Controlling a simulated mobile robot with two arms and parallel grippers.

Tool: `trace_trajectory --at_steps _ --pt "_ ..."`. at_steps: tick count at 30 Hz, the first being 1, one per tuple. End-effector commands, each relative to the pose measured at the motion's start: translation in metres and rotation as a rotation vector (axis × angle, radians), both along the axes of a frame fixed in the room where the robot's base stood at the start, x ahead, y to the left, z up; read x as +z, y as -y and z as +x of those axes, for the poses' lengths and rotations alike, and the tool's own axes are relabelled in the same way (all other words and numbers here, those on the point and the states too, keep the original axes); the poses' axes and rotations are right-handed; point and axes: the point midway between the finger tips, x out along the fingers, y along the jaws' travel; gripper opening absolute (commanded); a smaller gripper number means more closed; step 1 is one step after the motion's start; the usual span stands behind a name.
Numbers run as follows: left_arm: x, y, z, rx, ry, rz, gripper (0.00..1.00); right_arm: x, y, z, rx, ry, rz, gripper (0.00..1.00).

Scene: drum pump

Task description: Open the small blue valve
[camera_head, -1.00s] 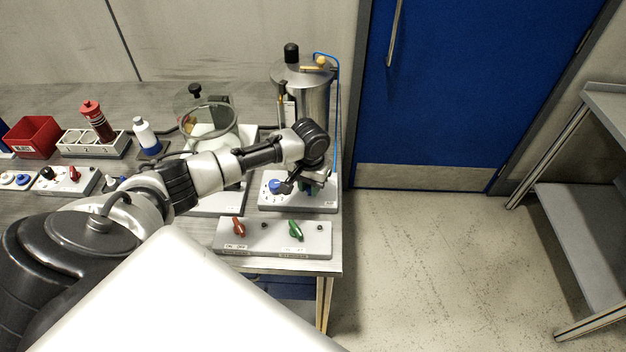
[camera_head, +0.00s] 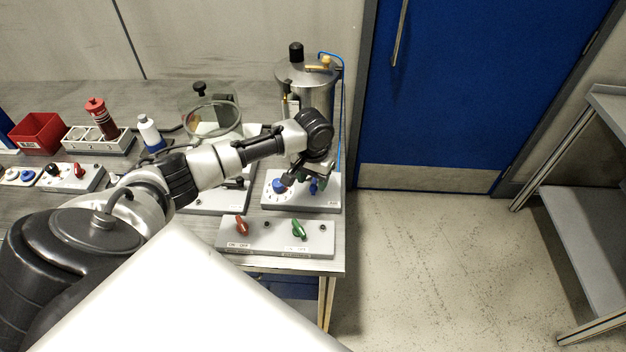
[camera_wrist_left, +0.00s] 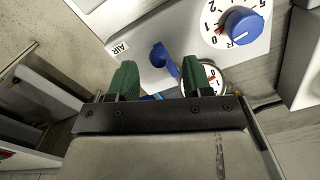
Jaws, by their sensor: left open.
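The small blue valve (camera_wrist_left: 165,60) has a short blue lever on the white panel marked AIR. In the wrist view its lever lies just beyond and between my green fingertips, with no clear contact. In the head view a small blue part of it (camera_head: 313,187) shows beside my gripper. My left gripper (camera_wrist_left: 160,80) is open and empty, its two fingers spread over the panel near the lever. In the head view the left gripper (camera_head: 304,179) is low over the panel and partly hides it. My right gripper is not in view.
A larger round blue knob (camera_wrist_left: 243,26) with a number scale is on the same panel. A gauge (camera_wrist_left: 212,79) is close by one finger. In front is a panel with a red knob (camera_head: 242,226) and a green knob (camera_head: 299,230). A steel drum (camera_head: 304,86) stands behind.

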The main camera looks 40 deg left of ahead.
Motion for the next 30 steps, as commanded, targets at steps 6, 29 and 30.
trace_trajectory --at_steps 6,29,30 --pt "0.045 -0.001 0.001 -0.001 0.005 0.0 0.49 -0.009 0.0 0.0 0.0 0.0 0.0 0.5" --pt "0.083 -0.001 0.0 0.0 0.0 0.0 0.49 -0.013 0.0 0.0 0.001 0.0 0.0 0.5" --pt "0.083 -0.001 0.0 0.0 0.0 0.0 0.49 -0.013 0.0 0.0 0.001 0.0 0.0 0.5"
